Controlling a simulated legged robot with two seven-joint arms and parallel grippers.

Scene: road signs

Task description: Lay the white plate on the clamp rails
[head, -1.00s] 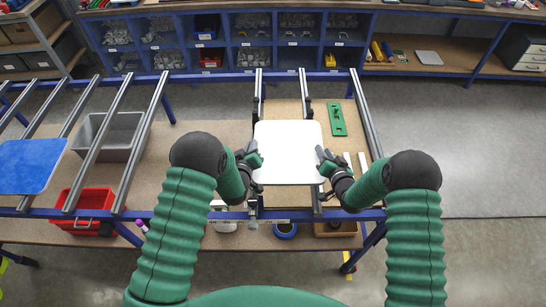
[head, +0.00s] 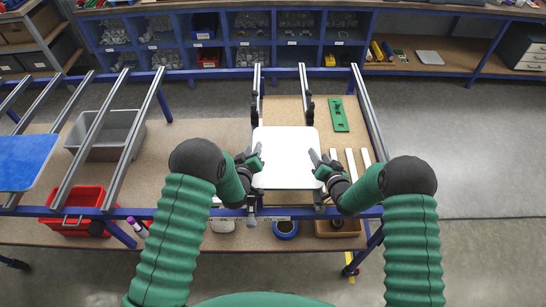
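The white plate (head: 286,158) is level over the near part of the clamp rails, right of the middle of the blue frame. The left rail (head: 257,92) and right rail (head: 304,88) run under it and carry dark clamps beyond its far edge. My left gripper (head: 256,159) is shut on the plate's left edge. My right gripper (head: 318,164) is shut on its right edge. The lower fingers are hidden. The plate is at or just above the rails; I cannot tell whether it touches.
A blue plate (head: 24,162) lies on the rails at the far left. A grey bin (head: 105,136) and a red bin (head: 78,208) stand below the left rails. A green part (head: 338,115) and white strips (head: 351,163) lie on the board to the right.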

